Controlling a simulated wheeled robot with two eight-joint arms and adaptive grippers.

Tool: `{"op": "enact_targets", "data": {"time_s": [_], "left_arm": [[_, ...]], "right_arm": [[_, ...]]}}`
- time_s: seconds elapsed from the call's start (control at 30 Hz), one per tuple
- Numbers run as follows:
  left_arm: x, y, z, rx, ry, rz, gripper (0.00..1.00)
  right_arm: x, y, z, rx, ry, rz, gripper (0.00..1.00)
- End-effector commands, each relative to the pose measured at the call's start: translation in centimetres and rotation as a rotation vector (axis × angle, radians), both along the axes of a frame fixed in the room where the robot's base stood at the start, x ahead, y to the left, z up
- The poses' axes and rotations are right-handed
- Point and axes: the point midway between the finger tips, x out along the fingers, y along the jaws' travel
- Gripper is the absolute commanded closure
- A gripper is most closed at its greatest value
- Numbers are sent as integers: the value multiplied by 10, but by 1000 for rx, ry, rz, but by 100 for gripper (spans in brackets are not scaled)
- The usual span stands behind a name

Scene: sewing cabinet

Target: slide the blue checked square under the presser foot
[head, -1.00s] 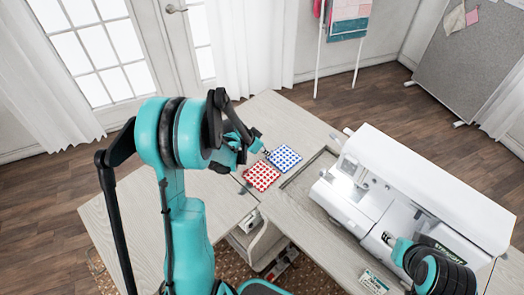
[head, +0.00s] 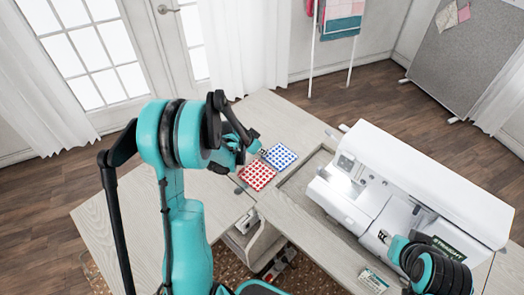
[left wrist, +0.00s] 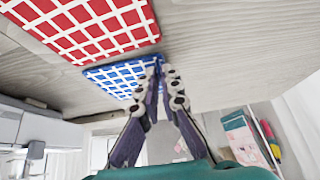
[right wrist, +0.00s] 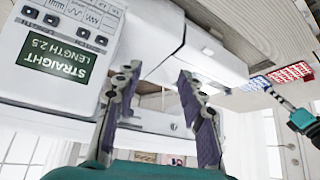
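The blue checked square (head: 280,157) lies flat on the desk left of the sewing machine (head: 410,185), next to the red checked square (head: 257,176). My left gripper (head: 262,151) is at the blue square's left corner. In the left wrist view its fingertips (left wrist: 166,70) are close together at the edge of the blue square (left wrist: 120,77); whether they pinch it is unclear. My right gripper (right wrist: 158,75) is open and empty, in front of the machine (right wrist: 150,30). The presser foot area (head: 360,178) is small and its details are unclear.
A recessed panel (head: 292,184) lies between the squares and the machine. A small card (head: 373,280) lies on the desk's front part. The desk left of the squares is bare. A towel rack (head: 316,50) stands behind.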

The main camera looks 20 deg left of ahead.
Motion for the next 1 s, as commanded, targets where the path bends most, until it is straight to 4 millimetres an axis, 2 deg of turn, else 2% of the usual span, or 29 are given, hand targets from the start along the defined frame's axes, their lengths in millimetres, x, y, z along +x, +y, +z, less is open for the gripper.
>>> {"op": "enact_targets", "data": {"time_s": [0.17,0.7,1.0], "left_arm": [[0,0,5,0,0,0,100],[0,0,49,0,0,0,100],[0,0,50,0,0,0,100]], "right_arm": [[0,0,4,0,0,0,60],[0,0,35,0,0,0,60],[0,0,34,0,0,0,60]]}}
